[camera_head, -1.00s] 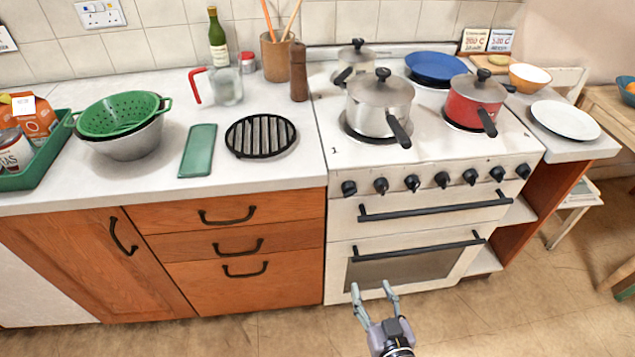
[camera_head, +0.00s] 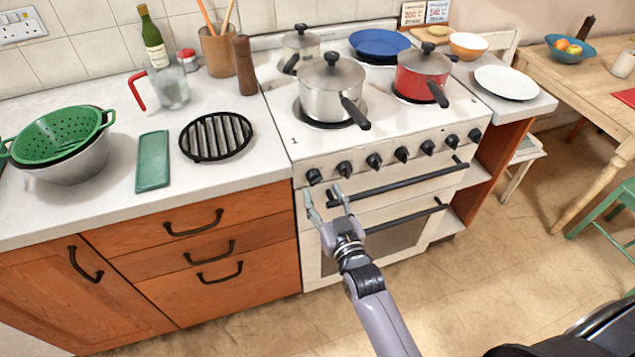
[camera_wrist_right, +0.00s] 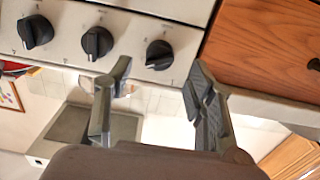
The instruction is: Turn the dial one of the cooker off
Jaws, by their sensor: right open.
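The cooker (camera_head: 400,185) has a row of several black dials on its white front panel. Dial one (camera_head: 314,177) is the leftmost, below a small "1" on the hob. In the right wrist view, where the scene appears turned over, it is the dial (camera_wrist_right: 159,55) nearest the wooden drawer. Its ridge lies at a slant, while its two neighbours' ridges stand closer to vertical. My right gripper (camera_head: 323,191) is open and empty, with its fingertips just below dial one and apart from it. In the wrist view the open fingers (camera_wrist_right: 158,80) straddle the space below that dial. My left gripper is not in view.
A black oven handle (camera_head: 398,183) runs just below the dials, close to my right gripper. A steel pot (camera_head: 330,90) and a red pot (camera_head: 420,75) stand on the hob with their handles toward the front. Wooden drawers (camera_head: 205,240) adjoin on the left. The floor in front is open.

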